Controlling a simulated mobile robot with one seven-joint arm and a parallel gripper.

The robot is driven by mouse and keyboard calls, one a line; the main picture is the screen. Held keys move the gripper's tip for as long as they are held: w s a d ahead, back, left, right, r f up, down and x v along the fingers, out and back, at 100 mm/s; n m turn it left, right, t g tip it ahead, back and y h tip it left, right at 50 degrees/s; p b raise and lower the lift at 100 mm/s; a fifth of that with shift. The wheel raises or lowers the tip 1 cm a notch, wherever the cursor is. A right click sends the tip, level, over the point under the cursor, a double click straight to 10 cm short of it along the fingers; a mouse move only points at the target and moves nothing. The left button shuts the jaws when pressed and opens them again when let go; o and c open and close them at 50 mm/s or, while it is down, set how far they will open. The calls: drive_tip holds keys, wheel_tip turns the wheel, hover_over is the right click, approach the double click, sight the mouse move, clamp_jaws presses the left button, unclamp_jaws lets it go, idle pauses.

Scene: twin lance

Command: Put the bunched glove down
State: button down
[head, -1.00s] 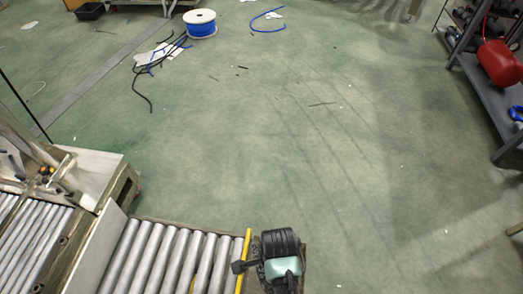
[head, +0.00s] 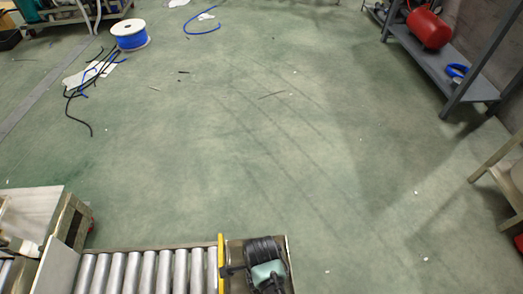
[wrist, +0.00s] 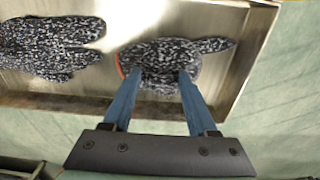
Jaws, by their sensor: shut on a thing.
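My gripper (wrist: 160,78), with two blue fingers, is shut on a bunched glove (wrist: 155,52) in the wrist view. The glove is black-and-white speckled, with an orange edge at its left side. It is over a metal tray (wrist: 245,50); I cannot tell whether it touches the tray's floor. A second speckled glove (wrist: 50,50) lies spread out in the tray to the left, apart from the held one.
A roller conveyor (head: 150,270) with a yellow end bar (head: 221,265) is at the bottom. A blue cable spool (head: 130,36) and loose cables (head: 85,85) lie on the floor. A shelf (head: 455,70) with a red tank (head: 429,29) stands right.

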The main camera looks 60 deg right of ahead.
drive_tip(key=shift+f, duration=0.1)
drive_tip(key=shift+f, duration=0.15)
drive_tip(key=shift+c, duration=1)
unclamp_jaws()
wheel_tip(320, 180, up, 12)
drive_tip(key=p, duration=0.5)
drive_tip(key=shift+r+p, duration=0.2)
drive_tip(key=shift+p, duration=0.15)
